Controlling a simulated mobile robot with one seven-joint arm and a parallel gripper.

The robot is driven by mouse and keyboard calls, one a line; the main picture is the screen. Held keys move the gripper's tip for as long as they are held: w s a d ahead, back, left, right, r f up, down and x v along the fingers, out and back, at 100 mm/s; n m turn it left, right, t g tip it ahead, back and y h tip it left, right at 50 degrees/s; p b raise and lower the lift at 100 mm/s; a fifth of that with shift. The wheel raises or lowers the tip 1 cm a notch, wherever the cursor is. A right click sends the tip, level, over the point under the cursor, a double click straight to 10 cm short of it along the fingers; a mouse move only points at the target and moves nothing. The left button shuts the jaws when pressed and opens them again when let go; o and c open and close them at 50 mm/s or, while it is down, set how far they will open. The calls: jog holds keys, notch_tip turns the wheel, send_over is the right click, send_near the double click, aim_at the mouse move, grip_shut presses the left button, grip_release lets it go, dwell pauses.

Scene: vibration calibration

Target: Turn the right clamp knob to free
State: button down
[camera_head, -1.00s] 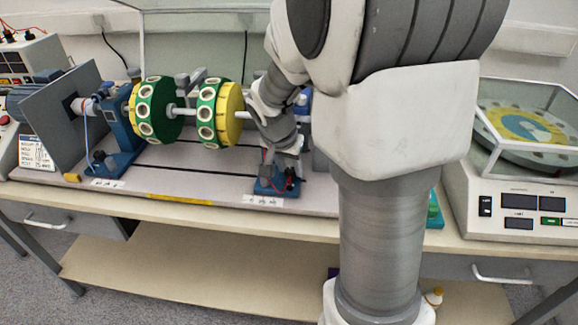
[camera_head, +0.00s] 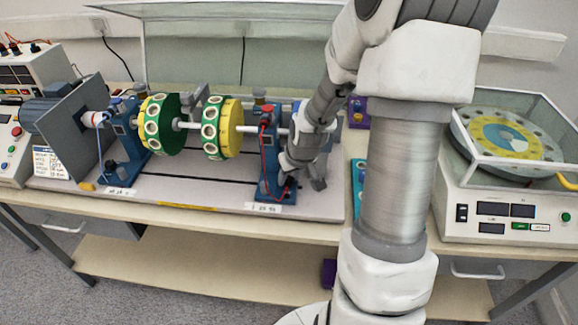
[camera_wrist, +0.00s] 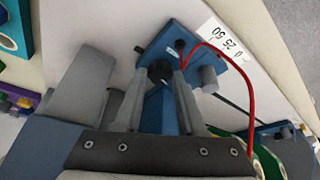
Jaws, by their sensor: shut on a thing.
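The right bearing stand (camera_head: 268,160) is blue, with a red cable, and stands on the bench plate behind a white label (camera_head: 263,208). My gripper (camera_head: 289,181) is low at its right side, and partly hides the foot. In the wrist view my gripper (camera_wrist: 161,78) points at the blue foot (camera_wrist: 180,45), its two fingers either side of a round black knob (camera_wrist: 160,72). The fingers are shut on this knob. A grey cylinder (camera_wrist: 208,79) stands on the same foot, outside the fingers. The knob's turn position cannot be read.
A shaft with two green and yellow discs (camera_head: 222,127) runs left to the other blue stand (camera_head: 128,145). The red cable (camera_wrist: 235,75) loops close beside my fingers. A glass-covered turntable unit (camera_head: 510,205) stands at the right.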

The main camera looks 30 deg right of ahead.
jog(key=n+p, duration=0.2)
jog(key=n+y+p, duration=0.1)
jog(key=n+p, duration=0.1)
jog(key=p, duration=0.1)
jog(key=n+y+p, duration=0.1)
jog(key=n+p, duration=0.1)
jog(key=shift+d+r+g+p, duration=0.25)
jog(key=shift+r+g+p, duration=0.05)
jog(key=n+p, duration=0.1)
jog(key=n+y+p, duration=0.1)
jog(key=n+p, duration=0.1)
jog(key=n, duration=0.1)
jog(key=shift+w+d+f+g+y, duration=0.1)
jog(key=shift+w+f+g+y, duration=0.05)
jog(key=shift+f+g+y, duration=0.2)
jog(key=shift+g+p, duration=0.25)
jog(key=shift+p, duration=0.1)
jog(key=shift+c, duration=2.4)
grip_release()
jog(key=shift+r, duration=0.15)
jog(key=p+v, duration=0.2)
jog(key=v, duration=1.5)
jog(key=shift+r, duration=0.1)
